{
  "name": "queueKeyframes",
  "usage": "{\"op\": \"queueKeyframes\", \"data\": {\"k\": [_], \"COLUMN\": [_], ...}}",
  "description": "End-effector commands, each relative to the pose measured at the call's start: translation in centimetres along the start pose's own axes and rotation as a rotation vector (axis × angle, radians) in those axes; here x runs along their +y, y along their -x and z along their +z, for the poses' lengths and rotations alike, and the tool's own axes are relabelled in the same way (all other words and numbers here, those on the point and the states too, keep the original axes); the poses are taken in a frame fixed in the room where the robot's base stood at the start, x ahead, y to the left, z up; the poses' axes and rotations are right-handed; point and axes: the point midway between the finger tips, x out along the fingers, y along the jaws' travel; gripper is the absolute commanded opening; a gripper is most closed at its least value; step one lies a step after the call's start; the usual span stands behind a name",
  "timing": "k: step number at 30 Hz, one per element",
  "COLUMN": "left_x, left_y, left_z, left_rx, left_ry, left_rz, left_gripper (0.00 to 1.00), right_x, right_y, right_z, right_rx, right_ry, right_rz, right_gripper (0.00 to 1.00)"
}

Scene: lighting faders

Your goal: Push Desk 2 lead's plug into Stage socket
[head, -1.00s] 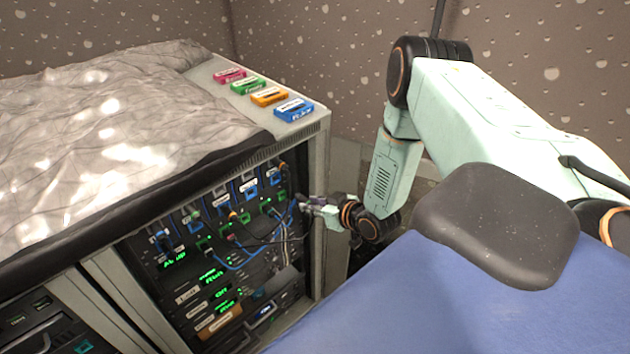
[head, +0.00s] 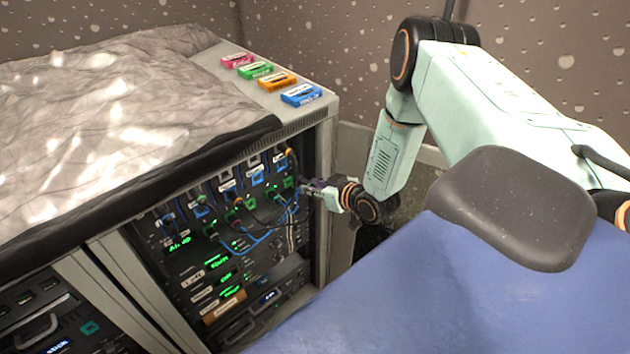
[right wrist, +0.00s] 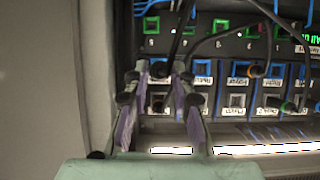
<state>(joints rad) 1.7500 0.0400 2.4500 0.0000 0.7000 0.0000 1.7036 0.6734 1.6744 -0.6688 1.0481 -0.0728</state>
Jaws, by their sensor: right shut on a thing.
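My right gripper (head: 308,189) is at the right end of the open rack's patch panel (head: 232,200), close in front of it. In the right wrist view the gripper (right wrist: 158,76) has its purple-padded fingers closed around a small dark plug (right wrist: 160,69). A dark lead runs up from near the fingers in that view. The panel's sockets have blue, green and grey frames and white labels, upside down in the wrist view and too small to read surely, so I cannot tell which is Stage. Whether the plug touches a socket is hidden. My left gripper is out of view.
Blue and black cables (head: 262,238) loop in front of the panel. The rack's pale side post (head: 327,200) stands close by my right gripper. Coloured labelled blocks (head: 277,81) sit on the rack top beside a crumpled grey sheet (head: 100,120).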

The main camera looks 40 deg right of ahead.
Motion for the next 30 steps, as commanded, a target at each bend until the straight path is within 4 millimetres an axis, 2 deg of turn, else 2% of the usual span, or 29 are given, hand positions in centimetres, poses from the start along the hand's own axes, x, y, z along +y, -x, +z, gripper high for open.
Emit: {"op": "queueKeyframes", "data": {"k": [16,30], "left_x": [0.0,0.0], "left_y": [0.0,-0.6], "left_z": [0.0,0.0], "left_rx": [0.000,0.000], "left_ry": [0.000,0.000], "left_rz": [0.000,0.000], "left_gripper": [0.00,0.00], "right_x": [0.0,0.0], "right_y": [-0.1,-1.1], "right_z": [0.0,-0.5], "right_rx": [0.000,0.000], "right_ry": [0.000,-0.001], "right_rz": [0.000,0.000], "right_gripper": [0.00,0.00]}}
